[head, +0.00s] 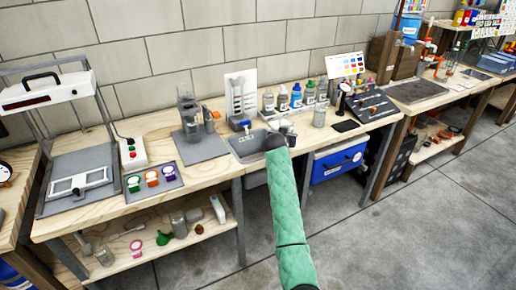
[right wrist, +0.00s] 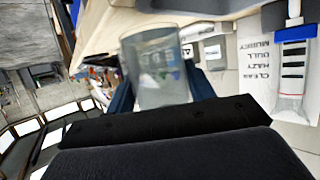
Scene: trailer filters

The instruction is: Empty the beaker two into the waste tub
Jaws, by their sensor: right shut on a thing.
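My right gripper (right wrist: 163,92) is shut on a clear glass beaker (right wrist: 158,62), whose wall sits between the two dark blue fingers in the right wrist view. I cannot read a label on it or tell how much it contains. In the head view my right arm in its green sleeve reaches to the bench, and its dark wrist (head: 275,142) covers part of a grey sunken basin (head: 246,147). I cannot tell for certain whether this basin is the waste tub. My left gripper is not in view.
A grey mat (head: 202,146) with clear vessels (head: 187,113) lies left of the basin. Several bottles (head: 296,96) stand along the back, by a clarity chart (head: 241,92). A blue bin (head: 340,160) sits under the bench.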

